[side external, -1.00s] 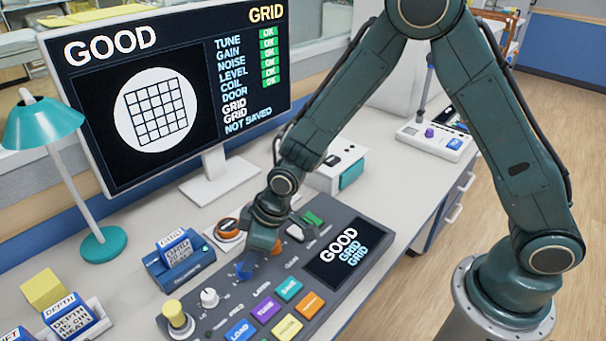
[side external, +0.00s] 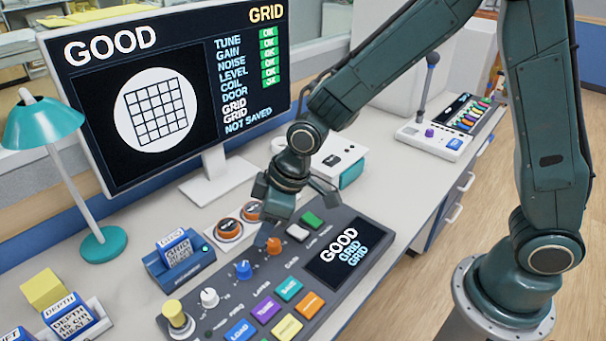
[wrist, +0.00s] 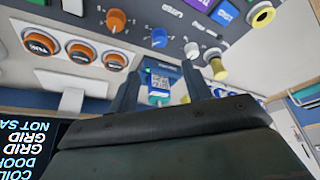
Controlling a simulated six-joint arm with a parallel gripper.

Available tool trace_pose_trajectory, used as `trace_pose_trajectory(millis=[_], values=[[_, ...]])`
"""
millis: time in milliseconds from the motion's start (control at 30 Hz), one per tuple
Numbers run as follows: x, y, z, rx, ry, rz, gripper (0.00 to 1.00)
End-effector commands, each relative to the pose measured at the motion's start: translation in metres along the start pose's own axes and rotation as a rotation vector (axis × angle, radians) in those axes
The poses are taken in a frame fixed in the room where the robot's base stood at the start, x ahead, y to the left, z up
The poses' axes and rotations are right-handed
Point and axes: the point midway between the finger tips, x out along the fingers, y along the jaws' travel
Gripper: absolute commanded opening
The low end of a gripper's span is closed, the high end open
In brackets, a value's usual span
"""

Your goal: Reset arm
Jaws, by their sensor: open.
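My gripper (side external: 293,213) is open and empty above the back edge of the dark control console (side external: 222,325). One finger hangs in front of the orange buttons and the other points right, near the white and green switches. The blue knob (side external: 243,270) and orange knob (side external: 274,246) show clear of it. In the wrist view my gripper (wrist: 162,88) has its two fingers apart, with the blue card holder (wrist: 160,72) in the background between them. The monitor (side external: 150,100) reads GOOD, GRID and NOT SAVED.
The teal lamp (side external: 100,243) and blue card holder (side external: 179,266) stand left of the console. A white box (side external: 338,160) sits behind my gripper. Round orange buttons (side external: 229,229) lie close to it. A lever unit (side external: 433,136) stands at the far right of the desk.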

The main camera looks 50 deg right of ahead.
Motion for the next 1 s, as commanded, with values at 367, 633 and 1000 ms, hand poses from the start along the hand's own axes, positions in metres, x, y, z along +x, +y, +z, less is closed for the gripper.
trace_pose_trajectory(millis=[367, 633, 1000], values=[[-0.006, 0.002, 0.0, 0.008, 0.003, 0.005, 0.49], [-0.047, 0.014, 0.009, 0.065, 0.013, 0.039, 0.49], [-0.135, 0.03, 0.046, 0.213, 0.032, 0.118, 0.49]])
